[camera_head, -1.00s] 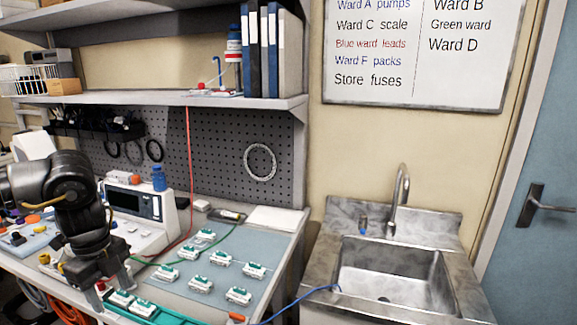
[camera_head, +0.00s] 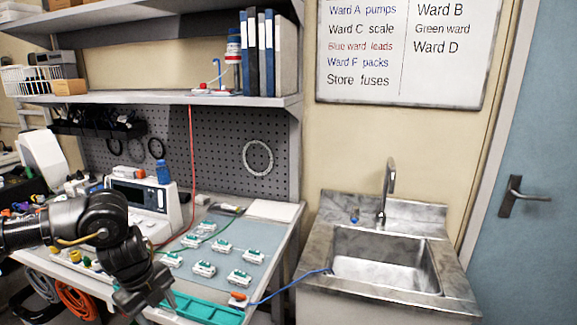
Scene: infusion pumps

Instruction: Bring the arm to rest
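My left arm comes in from the left, and its black gripper (camera_head: 153,308) points down over the left end of the green tray (camera_head: 208,310) at the bench's front edge. Its fingertips look apart, with nothing visible between them. The gripper hides that end of the tray and whatever lies there. Several white-and-green modules (camera_head: 239,278) lie on the blue-grey mat (camera_head: 215,290) behind the tray. The white infusion pump (camera_head: 172,215) with a dark screen stands behind the arm. My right gripper is not in view.
A blue-capped bottle (camera_head: 163,173) stands by the pump. A red cable (camera_head: 192,150) hangs from the shelf (camera_head: 200,100), and a blue cable (camera_head: 285,287) runs toward the steel sink (camera_head: 385,262). An orange-ended item (camera_head: 238,297) lies at the tray's right end.

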